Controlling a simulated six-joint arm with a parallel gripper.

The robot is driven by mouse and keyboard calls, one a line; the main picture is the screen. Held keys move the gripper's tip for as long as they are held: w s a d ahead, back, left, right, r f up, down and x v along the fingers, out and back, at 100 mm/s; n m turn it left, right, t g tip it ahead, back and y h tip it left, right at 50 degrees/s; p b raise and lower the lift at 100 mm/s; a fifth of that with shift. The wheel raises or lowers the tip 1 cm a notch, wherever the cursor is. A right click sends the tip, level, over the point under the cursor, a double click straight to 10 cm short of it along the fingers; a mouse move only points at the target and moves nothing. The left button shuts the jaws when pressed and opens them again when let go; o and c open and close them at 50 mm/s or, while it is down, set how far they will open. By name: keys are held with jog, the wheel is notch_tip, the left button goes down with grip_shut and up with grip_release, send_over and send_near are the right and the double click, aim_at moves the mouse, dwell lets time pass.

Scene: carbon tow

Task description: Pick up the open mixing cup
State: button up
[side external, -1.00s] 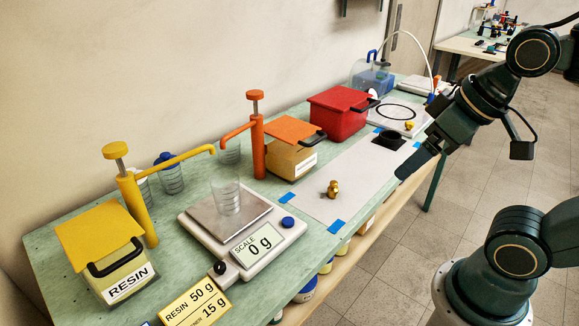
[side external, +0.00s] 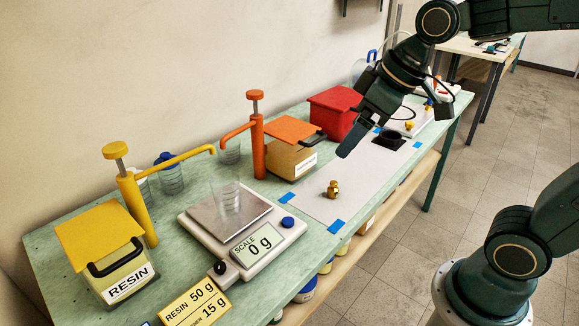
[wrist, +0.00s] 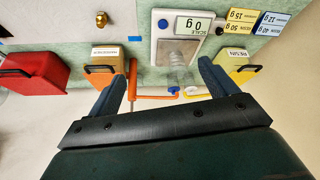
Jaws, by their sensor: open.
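A clear, open mixing cup (side external: 226,200) stands upright on the steel plate of the scale (side external: 258,262), whose display reads 0 g. In the wrist view the cup (wrist: 177,60) is faint against the plate, between my two fingers. My gripper (side external: 347,148) is open and empty, well above the bench, to the right of the cup and apart from it. It also shows in the wrist view (wrist: 162,78) with its fingers spread.
The yellow resin pump (side external: 136,205) has its spout reaching toward the cup. The orange pump (side external: 258,145), an orange-lidded box (side external: 290,160) and a red box (side external: 335,115) stand along the back. A brass weight (side external: 333,189) sits on the pale mat (side external: 355,180).

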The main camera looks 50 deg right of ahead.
jog(key=w+a+f+n+y, duration=0.1)
jog(key=w+a+f+n, duration=0.2)
jog(key=w, duration=0.9)
jog(key=n+g+y, duration=0.1)
jog(key=n+y, duration=0.1)
jog(key=n, duration=0.1)
send_near(238, 178)
jog(key=shift+w+a+f, duration=0.1)
jog(key=shift+a+f, duration=0.05)
jog(key=shift+f, duration=0.3)
jog(key=shift+f, duration=0.1)
jog(key=shift+x, duration=4.15)
jog(key=shift+w, duration=0.1)
jog(key=shift+x, duration=2.65)
